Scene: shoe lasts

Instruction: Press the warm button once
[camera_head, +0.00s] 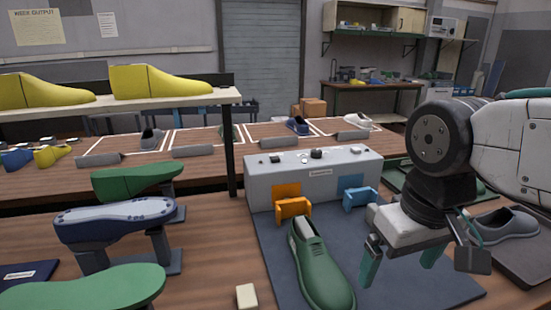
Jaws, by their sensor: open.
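A pale grey control box (232,190) stands on the bench with a small unreadable label and several dark and light knobs on top. An orange paddle-like piece (293,207), in front of an orange patch, sticks out of its front on the left. A similar blue piece (360,198) is on the right. No marking that I can read names the warm button; orange is the only warm colour on the box. My gripper (402,263) is open and empty, fingers pointing down, in front and right of the box, apart from both coloured pieces.
A green shoe (322,270) lies on the dark mat (272,262) just in front of the orange piece. A small cream block (246,296) is at the front. Shoe lasts on stands (112,222) fill the left. A grey shoe (505,225) is at right.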

